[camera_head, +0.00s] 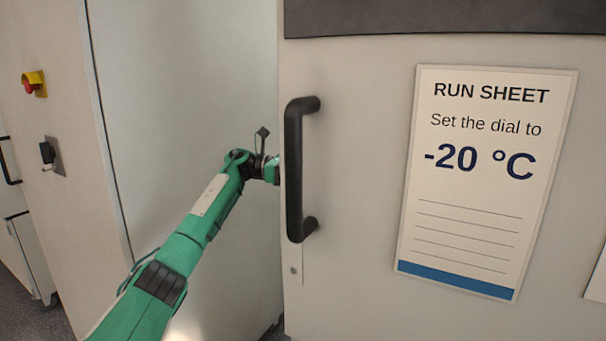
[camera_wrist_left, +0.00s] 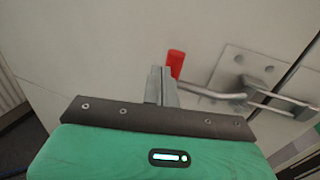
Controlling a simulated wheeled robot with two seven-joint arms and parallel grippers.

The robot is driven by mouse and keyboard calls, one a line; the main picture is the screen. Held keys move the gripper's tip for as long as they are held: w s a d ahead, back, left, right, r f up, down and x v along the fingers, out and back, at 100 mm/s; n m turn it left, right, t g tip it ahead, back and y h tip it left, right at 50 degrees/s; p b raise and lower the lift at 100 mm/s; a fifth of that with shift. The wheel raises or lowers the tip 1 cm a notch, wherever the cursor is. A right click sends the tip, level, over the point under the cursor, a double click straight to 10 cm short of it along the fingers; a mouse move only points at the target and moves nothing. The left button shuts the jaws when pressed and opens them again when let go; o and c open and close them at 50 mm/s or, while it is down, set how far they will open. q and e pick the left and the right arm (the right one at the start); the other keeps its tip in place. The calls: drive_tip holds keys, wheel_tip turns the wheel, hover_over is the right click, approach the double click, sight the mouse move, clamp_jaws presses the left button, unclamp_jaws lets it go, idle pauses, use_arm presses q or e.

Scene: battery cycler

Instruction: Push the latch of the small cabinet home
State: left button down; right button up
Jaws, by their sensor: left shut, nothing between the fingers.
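In the left wrist view, a metal latch lever (camera_wrist_left: 214,94) with a red grip (camera_wrist_left: 176,63) runs across a pale panel to a metal mounting plate (camera_wrist_left: 240,62) and a bracket near a dark panel seam. My left gripper (camera_wrist_left: 161,80) is shut and empty, its fingertips just left of and below the red grip. I cannot tell whether they touch it. In the head view my left arm comes in from the left, and its gripper is hidden behind the edge of a pale door panel. The latch is hidden there too. My right gripper is in neither view.
The pale panel (camera_head: 350,270) with a black handle (camera_head: 294,170) and a run sheet (camera_head: 484,185) reading -20 °C fills the head view's right side. At left stands a cabinet with a red button on yellow (camera_head: 33,84) and a black switch (camera_head: 48,153).

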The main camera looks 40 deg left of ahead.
use_arm(q)
drive_tip(key=shift+w+d, duration=0.45)
drive_tip(key=shift+d, duration=0.1)
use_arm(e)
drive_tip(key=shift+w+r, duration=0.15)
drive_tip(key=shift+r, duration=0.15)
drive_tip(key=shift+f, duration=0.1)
